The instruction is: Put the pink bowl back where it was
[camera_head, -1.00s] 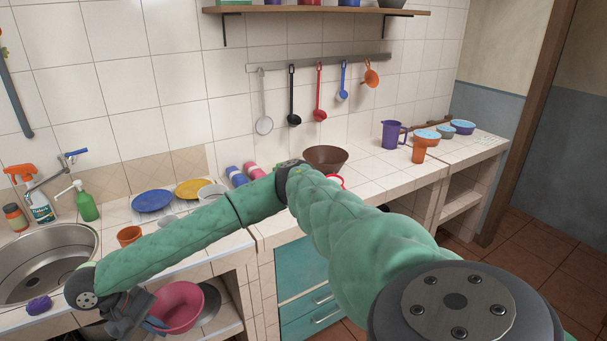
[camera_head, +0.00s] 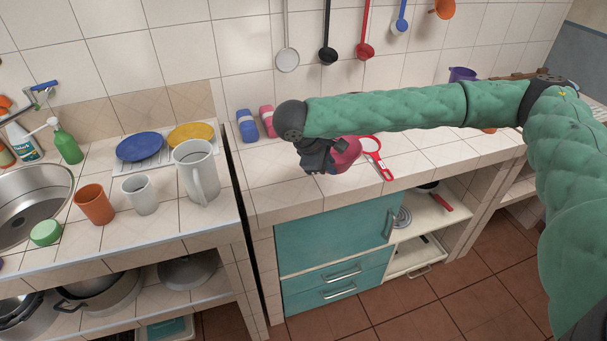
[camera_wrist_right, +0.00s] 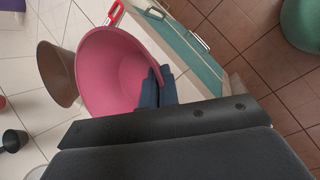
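The pink bowl (camera_head: 346,152) is in my right gripper (camera_head: 318,160), in front of the middle counter's work surface in the head view and mostly hidden by the gripper and forearm. In the right wrist view the pink bowl (camera_wrist_right: 110,70) is tilted, with its open inside showing. The dark fingers of the right gripper (camera_wrist_right: 155,90) are shut on its rim. My left gripper is not in view.
A red-handled utensil (camera_head: 385,171) lies on the counter beside the bowl. A brown bowl (camera_wrist_right: 57,75) shows beside the pink one in the wrist view. Blue (camera_head: 246,125) and pink containers stand at the back.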

